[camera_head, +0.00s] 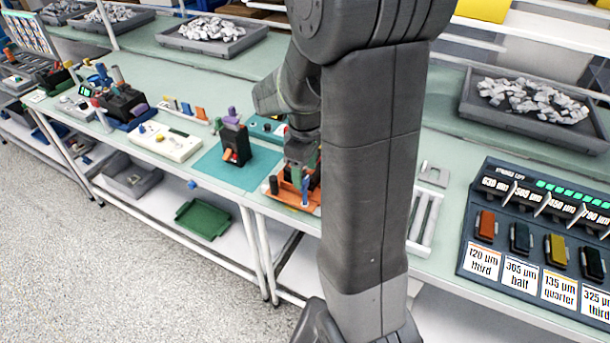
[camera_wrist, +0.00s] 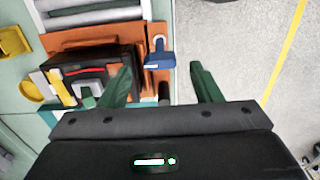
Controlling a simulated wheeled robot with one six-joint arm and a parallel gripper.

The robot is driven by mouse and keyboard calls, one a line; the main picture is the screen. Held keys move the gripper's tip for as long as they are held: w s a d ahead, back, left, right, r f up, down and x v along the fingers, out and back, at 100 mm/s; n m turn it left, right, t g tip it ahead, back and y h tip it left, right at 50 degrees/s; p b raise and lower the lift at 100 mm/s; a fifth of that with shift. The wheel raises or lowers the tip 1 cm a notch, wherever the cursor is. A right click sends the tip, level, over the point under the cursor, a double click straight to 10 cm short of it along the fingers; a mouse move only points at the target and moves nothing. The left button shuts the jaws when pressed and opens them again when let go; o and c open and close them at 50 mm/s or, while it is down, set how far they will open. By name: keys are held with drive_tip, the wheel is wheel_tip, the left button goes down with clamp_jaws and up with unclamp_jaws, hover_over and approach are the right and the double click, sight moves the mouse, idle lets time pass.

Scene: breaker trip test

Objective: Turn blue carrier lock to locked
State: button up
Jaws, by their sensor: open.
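The blue carrier lock (camera_wrist: 160,60) is a small blue handle at the edge of the orange carrier (camera_wrist: 80,42) in the wrist view. It also shows in the head view (camera_head: 305,191), upright at the front of the carrier (camera_head: 284,196). My gripper (camera_wrist: 162,67) is open, with its green fingers on either side of the lock's handle in the picture. I cannot tell whether either finger touches it. A black breaker block (camera_wrist: 118,60) sits on the carrier, partly behind the left finger. In the head view my arm covers much of the carrier.
A teal mat (camera_head: 210,172) with a dark block (camera_head: 236,148) lies left of the carrier. A white rail frame (camera_head: 425,222) and a labelled black rack (camera_head: 540,240) stand to the right. Open floor (camera_wrist: 235,40) lies beyond the bench edge.

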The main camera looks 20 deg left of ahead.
sight(305, 180)
drive_tip(key=shift+f, duration=1.5)
drive_tip(key=c, duration=1)
